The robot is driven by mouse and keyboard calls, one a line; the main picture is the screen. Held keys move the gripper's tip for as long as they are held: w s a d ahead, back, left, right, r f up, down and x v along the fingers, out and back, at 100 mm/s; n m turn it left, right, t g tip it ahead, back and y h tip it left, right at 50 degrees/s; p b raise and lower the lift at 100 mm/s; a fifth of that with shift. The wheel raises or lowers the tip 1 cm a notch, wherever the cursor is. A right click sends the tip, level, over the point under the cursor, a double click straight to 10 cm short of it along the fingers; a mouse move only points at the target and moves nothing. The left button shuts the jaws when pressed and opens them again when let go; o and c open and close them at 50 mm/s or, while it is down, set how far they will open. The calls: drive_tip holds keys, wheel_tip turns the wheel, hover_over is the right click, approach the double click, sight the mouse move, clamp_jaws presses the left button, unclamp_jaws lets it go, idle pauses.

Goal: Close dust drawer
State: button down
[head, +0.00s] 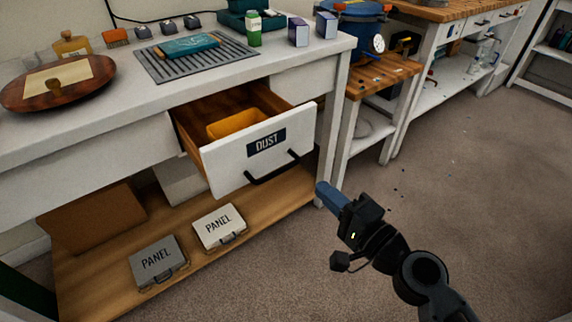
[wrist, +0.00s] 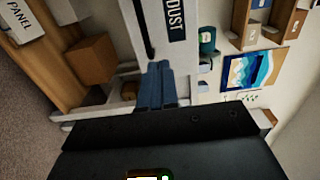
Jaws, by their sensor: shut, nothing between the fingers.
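The dust drawer (head: 232,160) is pulled open from the white workbench, with a white front, a dark "DUST" label and a black bar handle (head: 272,167). An orange bin (head: 238,124) sits inside it. My gripper (head: 322,188) has blue fingers, shut and empty, to the right of the drawer front and apart from the handle in the head view. In the wrist view, turned sideways, the blue fingers (wrist: 155,84) point toward the drawer front (wrist: 178,38). The handle also shows there (wrist: 145,30). The gap between fingertips and drawer front is hard to judge.
Two panel cases (head: 158,262) (head: 219,228) lie on the wooden lower shelf. The benchtop holds a round wooden board (head: 58,82), a grey mat (head: 158,70) and small boxes (head: 298,32). A small wooden-topped table (head: 378,72) stands right of the bench. The carpet (head: 470,170) on the right is mostly clear.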

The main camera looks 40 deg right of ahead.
sight(240, 114)
drive_tip(key=w+p, duration=0.3)
drive_tip(key=w, duration=1)
drive_tip(key=shift+w, duration=0.25)
drive_tip(key=w+b, duration=0.4)
drive_tip(key=w, duration=1.5)
drive_tip(key=shift+w, duration=0.1)
drive_tip(key=shift+w+b, duration=0.3)
drive_tip(key=shift+w, duration=0.25)
drive_tip(key=shift+w+r, duration=0.1)
drive_tip(key=shift+r, duration=0.1)
